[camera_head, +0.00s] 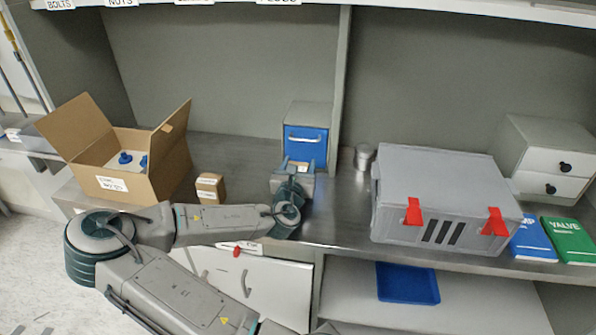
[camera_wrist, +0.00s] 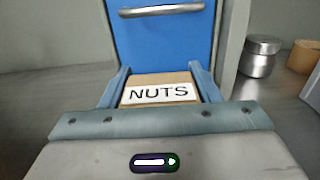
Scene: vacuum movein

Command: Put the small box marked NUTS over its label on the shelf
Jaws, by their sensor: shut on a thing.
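The small tan box with a white NUTS label (camera_wrist: 158,93) is between the fingers of my gripper (camera_wrist: 160,88) in the wrist view. The gripper is shut on it. In the head view my gripper (camera_head: 298,165) is over the steel counter, in front of the blue-fronted drawer unit (camera_head: 306,140); the held box is hard to make out there. The NUTS label on the shelf (camera_head: 121,2) is on the shelf edge at the top left, cut by the frame's top. The BOLTS label (camera_head: 60,4) is left of it. The shelf surface above is out of view.
An open cardboard box (camera_head: 130,190) and a small brown box (camera_head: 210,187) stand on the counter (camera_head: 335,215) at left. A grey case with red latches (camera_head: 440,195) is at right. A metal can (camera_head: 363,156) stands by the upright divider (camera_head: 341,80).

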